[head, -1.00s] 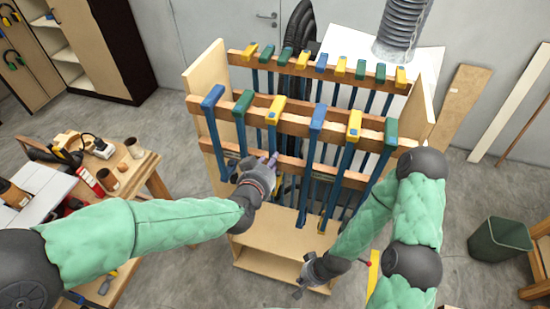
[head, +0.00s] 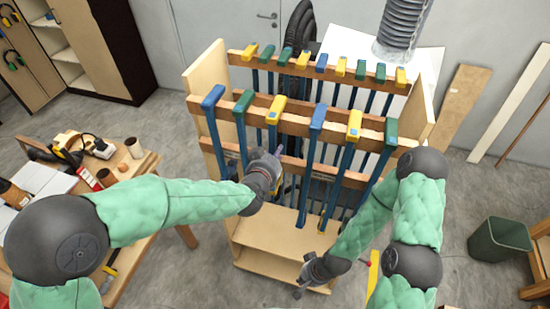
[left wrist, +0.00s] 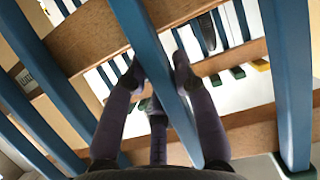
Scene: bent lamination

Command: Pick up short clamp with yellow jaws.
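A clamp with a yellow jaw (head: 273,109) hangs in the front row of the wooden rack, third from the left, its blue bar going down behind my left gripper. My left gripper (head: 277,158) is at this bar, below the upper rail. In the left wrist view my left gripper's fingers (left wrist: 157,78) stand on both sides of a blue bar (left wrist: 150,48), with a gap on the left; they look open. Another yellow-jawed clamp (head: 354,124) with a longer bar hangs further right. My right gripper (head: 299,280) is low at the rack's base, empty, its fingers seemingly apart.
Blue and green clamps hang close on both sides in the rack (head: 420,108), with a second row behind. A cluttered workbench (head: 146,170) stands at left. A green bin (head: 498,240) is on the floor at right.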

